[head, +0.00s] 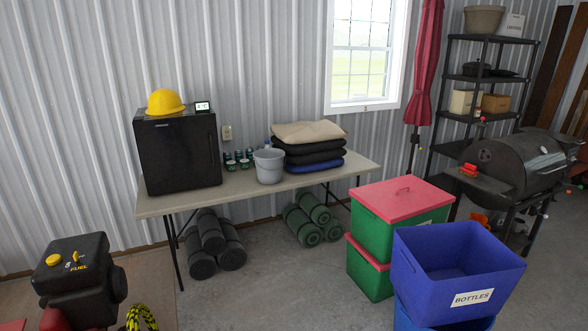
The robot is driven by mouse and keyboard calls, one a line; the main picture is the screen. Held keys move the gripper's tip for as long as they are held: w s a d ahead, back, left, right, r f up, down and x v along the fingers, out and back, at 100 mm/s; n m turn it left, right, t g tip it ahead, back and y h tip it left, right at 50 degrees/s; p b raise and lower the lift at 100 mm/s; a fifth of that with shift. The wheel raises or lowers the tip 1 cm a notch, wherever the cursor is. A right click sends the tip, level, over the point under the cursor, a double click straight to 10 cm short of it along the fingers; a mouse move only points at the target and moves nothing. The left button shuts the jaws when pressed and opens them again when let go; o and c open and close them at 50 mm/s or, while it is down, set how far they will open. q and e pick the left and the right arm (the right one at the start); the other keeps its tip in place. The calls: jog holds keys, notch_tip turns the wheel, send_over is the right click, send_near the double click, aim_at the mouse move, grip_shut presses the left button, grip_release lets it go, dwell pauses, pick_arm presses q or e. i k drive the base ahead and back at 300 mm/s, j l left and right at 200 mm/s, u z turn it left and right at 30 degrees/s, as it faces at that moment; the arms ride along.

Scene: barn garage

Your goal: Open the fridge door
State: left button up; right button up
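A small black fridge (180,152) stands upright at the left end of a long folding table (240,188), against the corrugated wall. Its front door looks shut. A yellow hard hat (165,102) and a small display reading a temperature (202,107) sit on top of it. A handle is hard to make out on the dark door. Neither my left gripper nor my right gripper shows in the head view.
The table also holds small cans, a grey bucket (269,166) and folded blankets (308,150). Rolled mats lie under it. The floor between is clear.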

aim_at(179, 153)
jog(key=i+u, duration=0.2)
jog(key=i, duration=0.6)
jog(key=i+l+u, duration=0.2)
jog(key=i, duration=0.6)
jog(key=i+u, duration=0.35)
jog(key=i, duration=0.4)
jog(key=i+l+u, duration=0.15)
jog(key=i+u, duration=0.2)
jog(key=i, duration=0.45)
